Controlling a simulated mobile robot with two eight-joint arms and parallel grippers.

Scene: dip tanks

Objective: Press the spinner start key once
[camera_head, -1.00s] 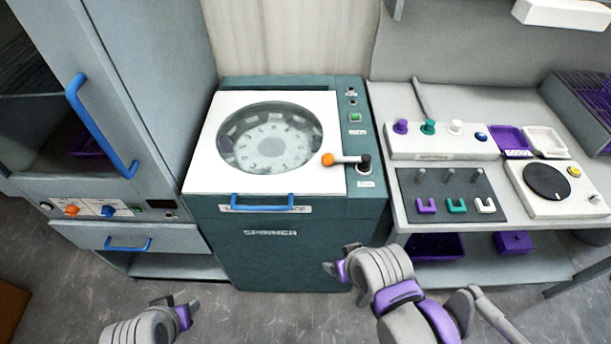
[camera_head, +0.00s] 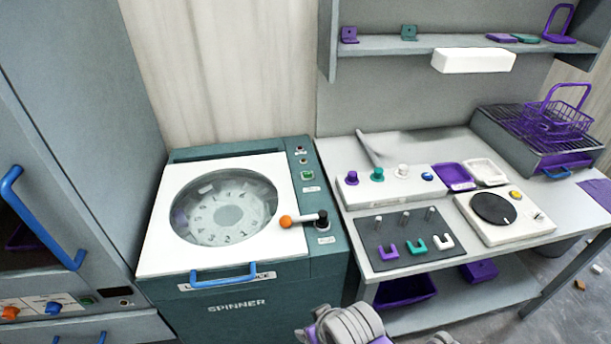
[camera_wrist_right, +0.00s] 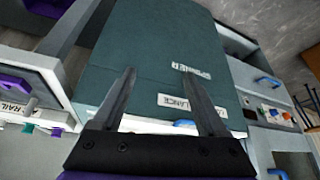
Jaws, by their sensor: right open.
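The teal spinner (camera_head: 240,307) stands left of centre in the head view, its white lid (camera_head: 160,240) down over a round window. On its right-hand panel is a green square key (camera_head: 307,175) with a small label under it; the label is too small to read. My right gripper (camera_head: 306,335) is partly in view at the bottom edge, in front of the spinner and well below the key. In the right wrist view my right gripper (camera_wrist_right: 158,80) is open and empty, its fingers apart before the teal spinner front (camera_wrist_right: 150,40). My left gripper is out of view.
A lever with an orange knob (camera_head: 286,221) sits on the panel's lower part, beside the lid. A blue handle (camera_head: 223,278) juts from the lid's front. A grey cabinet (camera_head: 75,130) stands left; a bench (camera_head: 460,255) with coloured parts stands right, under a shelf (camera_head: 455,45).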

